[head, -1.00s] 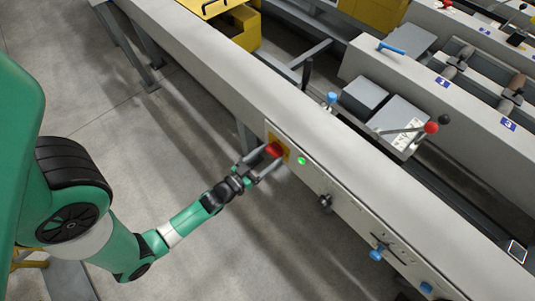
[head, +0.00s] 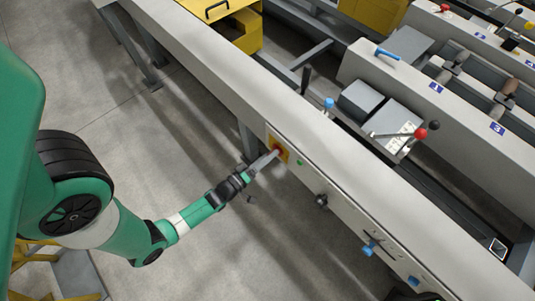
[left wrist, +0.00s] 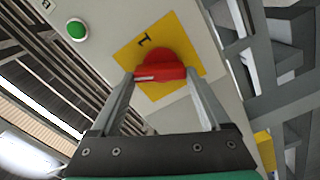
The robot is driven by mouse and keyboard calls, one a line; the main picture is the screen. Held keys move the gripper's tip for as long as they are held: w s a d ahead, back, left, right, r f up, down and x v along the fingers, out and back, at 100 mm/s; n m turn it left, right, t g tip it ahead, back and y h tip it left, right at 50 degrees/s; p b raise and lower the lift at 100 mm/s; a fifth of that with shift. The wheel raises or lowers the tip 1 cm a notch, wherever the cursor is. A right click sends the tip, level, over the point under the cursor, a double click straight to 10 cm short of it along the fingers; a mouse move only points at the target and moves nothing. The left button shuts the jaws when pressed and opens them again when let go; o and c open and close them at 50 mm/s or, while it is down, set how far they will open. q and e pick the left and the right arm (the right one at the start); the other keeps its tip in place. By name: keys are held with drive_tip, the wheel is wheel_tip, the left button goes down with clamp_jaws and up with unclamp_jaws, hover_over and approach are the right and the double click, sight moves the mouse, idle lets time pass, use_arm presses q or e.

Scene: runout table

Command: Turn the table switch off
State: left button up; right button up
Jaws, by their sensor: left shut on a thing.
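The red rotary switch knob (left wrist: 158,66) sits on a yellow plate (left wrist: 185,38) on the side of the table rail. Its white pointer line lies across the "I" mark's direction in the left wrist view. My left gripper (left wrist: 160,75) is shut on the knob, one finger at each end of it. In the head view my left gripper (head: 272,155) reaches the yellow plate from the lower left and largely hides the knob. A green lamp (head: 301,162) beside the plate looks dim; it also shows in the left wrist view (left wrist: 76,30). My right gripper is not in view.
The long grey rail (head: 345,165) runs diagonally across the head view. Open floor (head: 180,130) lies left of the rail.

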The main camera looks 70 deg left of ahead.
use_arm(q)
drive_tip(key=n+p, duration=0.1)
drive_tip(key=n, duration=0.4)
drive_tip(key=shift+a+f+n, duration=0.1)
drive_tip(key=shift+n, duration=0.2)
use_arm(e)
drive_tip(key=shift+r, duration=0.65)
use_arm(q)
drive_tip(key=o, duration=1.2)
